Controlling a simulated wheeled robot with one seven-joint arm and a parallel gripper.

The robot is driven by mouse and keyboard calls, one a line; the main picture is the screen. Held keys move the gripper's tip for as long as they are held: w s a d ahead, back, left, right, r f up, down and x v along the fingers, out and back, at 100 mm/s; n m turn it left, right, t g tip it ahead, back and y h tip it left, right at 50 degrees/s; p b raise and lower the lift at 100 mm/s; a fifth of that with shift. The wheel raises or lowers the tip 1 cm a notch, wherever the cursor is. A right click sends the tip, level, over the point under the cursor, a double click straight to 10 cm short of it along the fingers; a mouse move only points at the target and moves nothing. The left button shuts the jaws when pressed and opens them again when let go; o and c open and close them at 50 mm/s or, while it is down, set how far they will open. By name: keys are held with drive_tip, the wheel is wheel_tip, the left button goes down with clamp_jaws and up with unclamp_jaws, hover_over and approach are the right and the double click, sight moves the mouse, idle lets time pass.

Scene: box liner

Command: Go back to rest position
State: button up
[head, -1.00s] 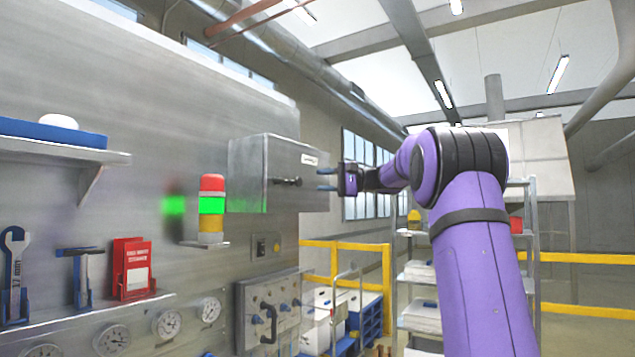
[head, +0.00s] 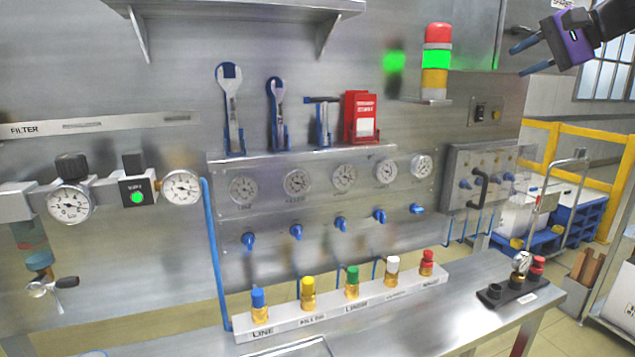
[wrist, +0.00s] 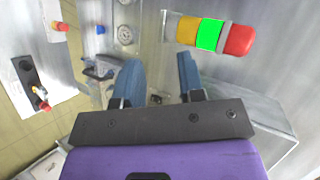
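My gripper (head: 530,57) is at the top right of the head view, in front of the grey wall box beside the signal light. Its two blue fingers are spread apart with nothing between them. In the wrist view my gripper (wrist: 158,82) also shows open and empty, with the fingers pointing toward the metal wall. The stacked signal light (head: 436,62), red over lit green over yellow, stands on a small bracket to the left of the gripper. It also shows in the wrist view (wrist: 209,35), apart from the fingers.
The wall panel holds pressure gauges (head: 297,183), wrenches (head: 231,108) and a red box (head: 360,117). Coloured fittings stand in a white rail (head: 340,311) on the metal bench (head: 420,325). A valve panel (head: 480,172) and yellow railing (head: 580,140) are at right.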

drive_tip(key=s+a+f+n+g+h, duration=0.2)
drive_tip(key=s+a+f, duration=0.3)
drive_tip(key=s, duration=0.3)
drive_tip(key=s+a+f+n+g+h, duration=0.1)
drive_tip(key=s+a+f+h, duration=0.2)
drive_tip(key=s+a+f, duration=0.4)
drive_tip(key=s+d+f+n+h, duration=0.1)
drive_tip(key=s+f+n+h, duration=0.1)
drive_tip(key=s+f, duration=0.3)
drive_tip(key=s+d+f+n+h, duration=0.1)
drive_tip(key=s+f, duration=0.4)
drive_tip(key=s, duration=0.5)
drive_tip(key=shift+s+d+n+h, duration=0.2)
drive_tip(key=shift+d+n+h, duration=0.25)
drive_tip(key=shift+n, duration=0.45)
drive_tip(key=shift+f, duration=0.1)
